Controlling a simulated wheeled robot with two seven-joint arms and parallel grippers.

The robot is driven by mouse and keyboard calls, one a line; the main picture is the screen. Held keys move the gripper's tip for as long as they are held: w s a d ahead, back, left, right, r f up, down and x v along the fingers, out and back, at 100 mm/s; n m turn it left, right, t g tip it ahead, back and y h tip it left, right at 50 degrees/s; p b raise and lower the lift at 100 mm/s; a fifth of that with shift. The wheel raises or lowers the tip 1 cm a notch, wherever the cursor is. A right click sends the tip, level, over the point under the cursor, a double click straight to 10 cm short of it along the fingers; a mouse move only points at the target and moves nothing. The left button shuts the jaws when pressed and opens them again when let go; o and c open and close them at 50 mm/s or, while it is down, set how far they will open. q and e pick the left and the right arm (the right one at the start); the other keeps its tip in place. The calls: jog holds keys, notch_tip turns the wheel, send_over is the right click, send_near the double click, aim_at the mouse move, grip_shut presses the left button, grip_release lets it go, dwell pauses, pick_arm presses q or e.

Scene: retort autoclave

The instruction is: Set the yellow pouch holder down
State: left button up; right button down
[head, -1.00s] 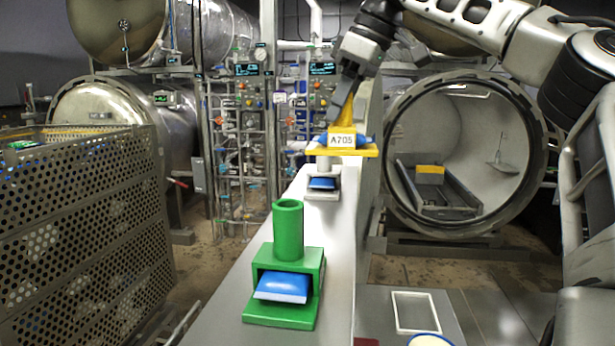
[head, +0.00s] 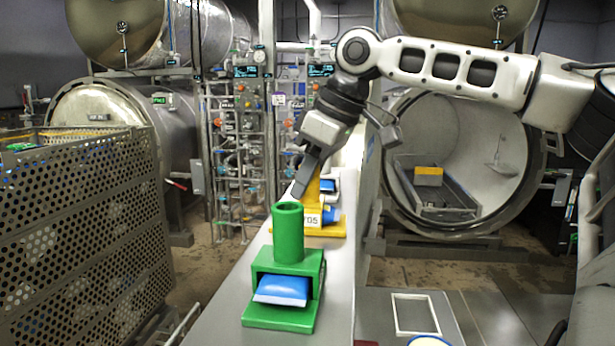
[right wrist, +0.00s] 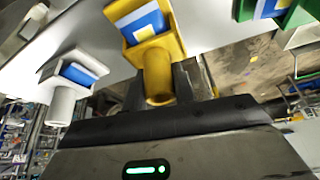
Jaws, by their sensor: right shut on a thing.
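The yellow pouch holder (head: 328,231) is at the level of the long grey bench top (head: 235,312), between the green and white holders. It looks upright; I cannot tell whether its base touches the bench. My right gripper (head: 311,180) comes down from above and is shut on its upright handle. In the right wrist view, the handle of the yellow holder (right wrist: 158,78) sits between my fingers (right wrist: 160,98), and a blue-and-white pouch (right wrist: 143,22) lies inside the holder. The green holder partly hides the yellow one in the head view. My left gripper is not in view.
The green holder (head: 288,258) with a blue pouch stands just in front. A white holder (right wrist: 65,85) with a blue pouch stands behind. A perforated metal basket (head: 80,230) is at the left, and an open autoclave (head: 455,150) at the right.

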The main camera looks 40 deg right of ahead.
jog(key=c, duration=1.1)
grip_release()
jog(key=v, duration=1.2)
